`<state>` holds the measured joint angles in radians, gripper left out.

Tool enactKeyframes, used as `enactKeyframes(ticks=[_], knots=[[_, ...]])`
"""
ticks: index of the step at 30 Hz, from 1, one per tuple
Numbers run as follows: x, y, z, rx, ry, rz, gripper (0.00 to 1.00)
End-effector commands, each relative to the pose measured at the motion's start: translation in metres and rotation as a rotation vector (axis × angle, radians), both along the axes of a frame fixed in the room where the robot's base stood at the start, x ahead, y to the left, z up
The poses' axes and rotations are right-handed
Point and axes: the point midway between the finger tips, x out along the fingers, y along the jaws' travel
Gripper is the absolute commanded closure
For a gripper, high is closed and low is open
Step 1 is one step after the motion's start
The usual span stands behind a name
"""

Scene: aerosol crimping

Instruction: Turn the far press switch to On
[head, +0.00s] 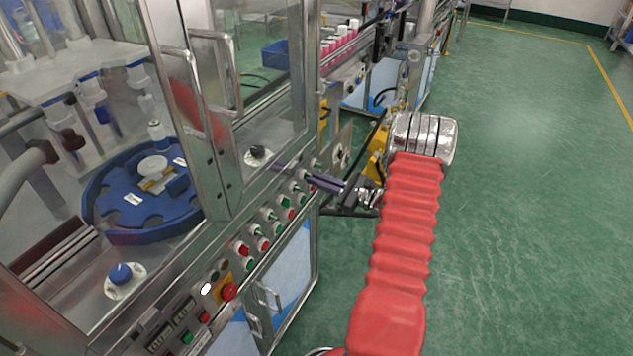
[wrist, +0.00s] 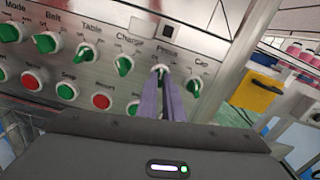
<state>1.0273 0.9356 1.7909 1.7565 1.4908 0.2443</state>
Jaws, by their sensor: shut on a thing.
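The press switch (wrist: 160,69) is a small knob under the label "Press" on the metal control panel, in the wrist view. My gripper (wrist: 163,84), with two purple fingers, is shut on it from the front. The fingers hide most of the knob, so I cannot tell which way it points. In the head view my gripper (head: 310,178) reaches to the far part of the panel, and the knob itself cannot be made out there.
Red and green buttons (wrist: 102,101) line the row below. A yellow box (wrist: 262,92) is at right. Green floor (head: 520,200) is clear at right.

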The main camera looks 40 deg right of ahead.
Motion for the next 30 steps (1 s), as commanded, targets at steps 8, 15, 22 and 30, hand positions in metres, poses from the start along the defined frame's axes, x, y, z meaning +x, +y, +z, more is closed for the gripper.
enactKeyframes(ticks=[8, 15, 22, 30], knots=[[-0.0008, 0.0025, -0.0029, 0.248, 0.093, 0.003, 1.00], [-0.0007, 0.0026, -0.0032, 0.449, 0.166, 0.003, 1.00], [-0.0006, 0.0027, -0.0034, 0.588, 0.216, 0.002, 1.00], [-0.0005, 0.0027, -0.0037, 0.658, 0.242, 0.002, 1.00]])
